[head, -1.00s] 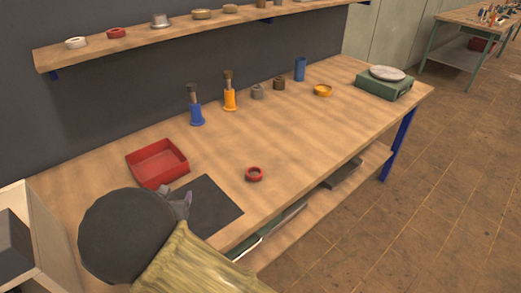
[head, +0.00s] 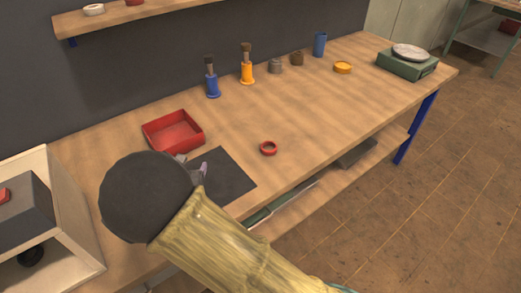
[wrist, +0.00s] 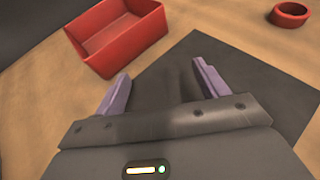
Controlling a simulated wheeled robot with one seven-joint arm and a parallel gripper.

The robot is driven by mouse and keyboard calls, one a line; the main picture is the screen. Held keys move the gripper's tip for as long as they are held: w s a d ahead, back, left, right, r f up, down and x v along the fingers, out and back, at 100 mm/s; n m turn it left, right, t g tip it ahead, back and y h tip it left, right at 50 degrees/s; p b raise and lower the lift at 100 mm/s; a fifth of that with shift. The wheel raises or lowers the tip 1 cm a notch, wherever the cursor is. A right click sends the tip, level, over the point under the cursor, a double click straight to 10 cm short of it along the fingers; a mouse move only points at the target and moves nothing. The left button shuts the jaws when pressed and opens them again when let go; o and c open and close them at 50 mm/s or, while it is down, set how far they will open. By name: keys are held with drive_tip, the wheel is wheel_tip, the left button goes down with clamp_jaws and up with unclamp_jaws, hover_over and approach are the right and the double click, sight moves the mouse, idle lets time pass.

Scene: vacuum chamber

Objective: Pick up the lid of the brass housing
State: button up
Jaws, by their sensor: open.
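I cannot tell for sure which item is the brass housing or whether a lid is on it. Candidates at the back of the bench in the head view are a small brown housing (head: 297,59), a grey housing (head: 275,66) and a low yellow-orange round piece (head: 342,67). My gripper (head: 196,168) is over the dark mat (head: 228,180) at the bench's front left, well away from them. In the wrist view my gripper (wrist: 162,73) has its two purple fingers apart with nothing between them. My arm hides part of the mat.
A red tray (head: 173,131) lies beyond the gripper. A red ring (head: 268,148) lies right of the mat. Blue (head: 212,85) and orange (head: 246,72) brush holders, a blue cup (head: 320,44) and a green scale (head: 407,66) stand farther back. An open box (head: 75,220) is at left. The bench's middle is clear.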

drive_tip(key=d+m+g+h, duration=0.1)
drive_tip(key=d+m, duration=0.1)
drive_tip(key=d, duration=0.2)
drive_tip(key=w+d+m+g+h, duration=0.1)
drive_tip(key=d+m+h, duration=0.1)
drive_tip(key=d, duration=0.3)
drive_tip(key=d+m+g+h, duration=0.1)
drive_tip(key=d+m, duration=0.2)
drive_tip(key=d, duration=0.2)
drive_tip(key=shift+w+d+r+m+h, duration=0.15)
drive_tip(key=shift+w+r+m+h, duration=0.15)
drive_tip(key=shift+w, duration=0.05)
drive_tip(key=s+d+m+g, duration=0.1)
drive_tip(key=d+m, duration=0.2)
drive_tip(key=d, duration=0.1)
drive_tip(key=s+d+m+g+h, duration=0.1)
drive_tip(key=d+m+g, duration=0.1)
drive_tip(key=d, duration=0.2)
drive_tip(key=s+d+m+g, duration=0.1)
drive_tip(key=s+d+m, duration=0.1)
drive_tip(key=d+m, duration=0.1)
drive_tip(key=shift+d+r+m+g, duration=0.1)
drive_tip(key=shift+d+m+g, duration=0.2)
drive_tip(key=shift+d, duration=0.55)
drive_tip(key=s+d+r+m+g+y, duration=0.3)
drive_tip(key=s+d+m, duration=0.8)
drive_tip(key=m, duration=0.9)
drive_tip(key=shift+s+d+r+y, duration=0.2)
drive_tip(key=shift+s+r+y, duration=0.3)
drive_tip(key=shift+s+y, duration=0.55)
